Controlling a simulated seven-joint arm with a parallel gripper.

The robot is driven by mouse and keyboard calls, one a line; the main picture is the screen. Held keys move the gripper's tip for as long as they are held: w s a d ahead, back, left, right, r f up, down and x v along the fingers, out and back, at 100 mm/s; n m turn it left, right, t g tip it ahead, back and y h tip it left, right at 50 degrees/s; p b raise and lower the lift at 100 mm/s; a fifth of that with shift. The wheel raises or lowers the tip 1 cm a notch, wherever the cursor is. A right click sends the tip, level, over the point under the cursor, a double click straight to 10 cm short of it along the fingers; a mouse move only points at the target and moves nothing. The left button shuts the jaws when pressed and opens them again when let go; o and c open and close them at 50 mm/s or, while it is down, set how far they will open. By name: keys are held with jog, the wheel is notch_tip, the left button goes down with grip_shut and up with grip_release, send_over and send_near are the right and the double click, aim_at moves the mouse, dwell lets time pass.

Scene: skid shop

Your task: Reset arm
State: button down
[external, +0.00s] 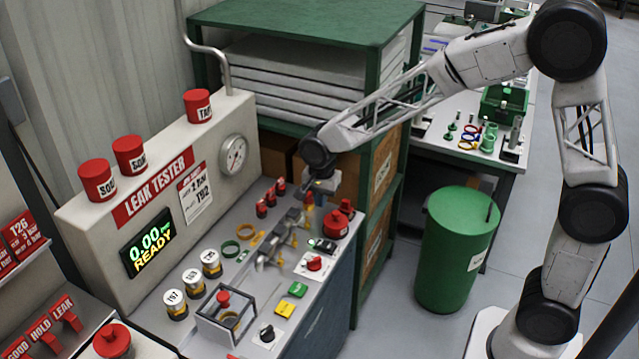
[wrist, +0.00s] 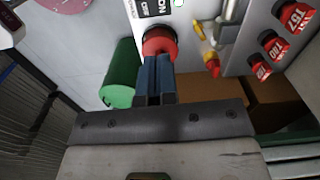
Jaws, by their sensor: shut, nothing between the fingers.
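My gripper (external: 312,200) is over the far right end of the leak tester bench (external: 347,262). In the wrist view my gripper (wrist: 157,62) shows two dark blue fingers closed together with nothing between them. A round red knob (wrist: 160,40) lies just beyond the fingertips, beside an ON/OFF label; I cannot tell whether they touch. In the external view a large red knob (external: 336,223) sits on the bench close to the gripper, with a smaller red one (external: 346,207) behind it.
The leak tester panel (external: 205,190) reads 0.00 and READY. A green rack (external: 380,60) stands behind; a green bin (external: 455,250) stands right.

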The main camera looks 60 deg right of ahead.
jog(key=s+a+r+n+t, duration=0.1)
jog(key=s+r+n, duration=0.4)
jog(key=s, duration=0.4)
jog(key=s+a+r+n, duration=0.2)
jog(key=s+r+n, duration=0.1)
jog(key=s+r, duration=0.45)
jog(key=s+a+r+n+t, duration=0.1)
jog(key=s+n, duration=0.8)
jog(key=s, duration=1)
jog(key=shift+s+a+r, duration=0.15)
jog(key=shift+s+r, duration=0.2)
jog(key=c, duration=1.8)
grip_release()
